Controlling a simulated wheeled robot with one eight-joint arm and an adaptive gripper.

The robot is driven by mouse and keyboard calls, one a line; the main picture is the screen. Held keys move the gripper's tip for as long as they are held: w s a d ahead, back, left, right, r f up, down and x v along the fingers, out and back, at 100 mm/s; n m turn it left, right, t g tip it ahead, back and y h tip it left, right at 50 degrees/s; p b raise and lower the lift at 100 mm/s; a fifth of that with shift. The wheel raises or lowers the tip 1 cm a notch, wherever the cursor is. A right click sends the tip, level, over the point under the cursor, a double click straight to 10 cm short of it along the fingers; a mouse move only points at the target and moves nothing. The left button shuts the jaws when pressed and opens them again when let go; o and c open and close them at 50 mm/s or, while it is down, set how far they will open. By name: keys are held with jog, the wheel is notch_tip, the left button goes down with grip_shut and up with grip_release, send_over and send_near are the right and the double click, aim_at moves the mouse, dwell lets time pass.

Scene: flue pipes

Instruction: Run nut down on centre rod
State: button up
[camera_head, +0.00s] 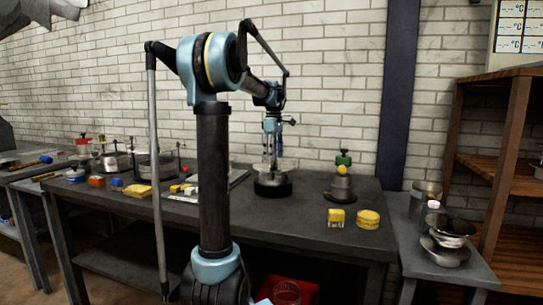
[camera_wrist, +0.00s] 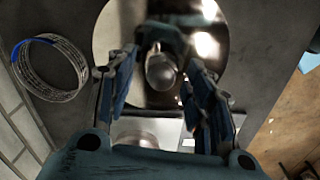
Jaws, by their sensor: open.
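In the head view my gripper (camera_head: 272,150) points down over a dark round base (camera_head: 272,187) on the grey table. In the wrist view my gripper (camera_wrist: 160,92) is open, with its fingers to either side of a rounded metal part (camera_wrist: 160,72) above a shiny metal disc (camera_wrist: 118,50). I cannot tell whether this part is the nut or the top of the centre rod, nor whether the fingers touch it. The thread and lower rod are hidden.
A wire ring with a blue band (camera_wrist: 50,68) lies left in the wrist view. In the head view a grey fitting with a green top (camera_head: 342,180) stands right of the base. Several pots and small parts (camera_head: 115,162) crowd the left.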

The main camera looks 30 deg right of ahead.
notch_tip(320, 180, up, 12)
jog(key=s+a+f+m, duration=0.15)
jog(key=a+f, duration=0.25)
jog(key=a, duration=0.4)
jog(key=s+a+f+t, duration=0.1)
jog(key=s+a+f, duration=0.25)
jog(key=a, duration=0.55)
jog(key=s+a+f+m, duration=0.1)
jog(key=s+a+f, duration=0.1)
jog(key=a+f, duration=0.45)
jog(key=s+a+f+m, duration=0.1)
jog(key=s+a+f, duration=0.7)
jog(key=f, duration=0.3)
jog(key=s+a+f+m+t, duration=0.1)
jog(key=s+a+f+m, duration=0.1)
jog(key=s+a+f, duration=0.6)
notch_tip(320, 180, down, 4)
jog(key=shift+s+a+f, duration=0.1)
jog(key=shift+s+a, duration=0.2)
jog(key=shift+a, duration=0.15)
jog(key=shift+m, duration=0.25)
